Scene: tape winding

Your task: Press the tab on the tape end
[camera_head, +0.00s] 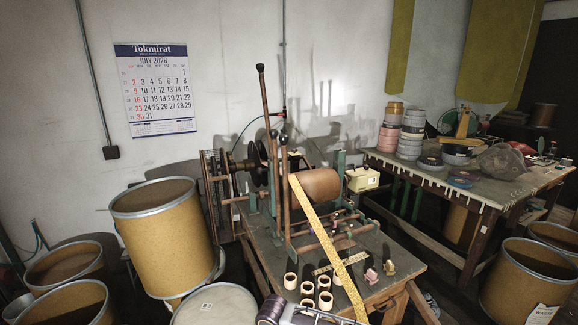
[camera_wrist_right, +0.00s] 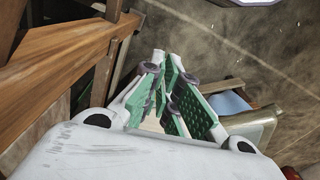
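A long yellow, patterned tape (camera_head: 330,250) runs in a straight slanted band from beside the brown roller (camera_head: 318,186) on the winding stand, down over the table to the bottom edge of the head view. Its lower end and any tab cannot be made out. In the right wrist view my right gripper (camera_wrist_right: 165,68) shows white links and green ridged pads; its fingers come close together at the far end. I cannot tell whether they touch, and I see no tape between them. My left gripper is not in view.
The wooden work table (camera_head: 384,242) holds several cream rings (camera_head: 308,289), a pink piece (camera_head: 371,276) and a tan piece (camera_head: 389,267). Fibre drums (camera_head: 160,230) stand left; another table (camera_head: 440,185) with tape rolls stands right.

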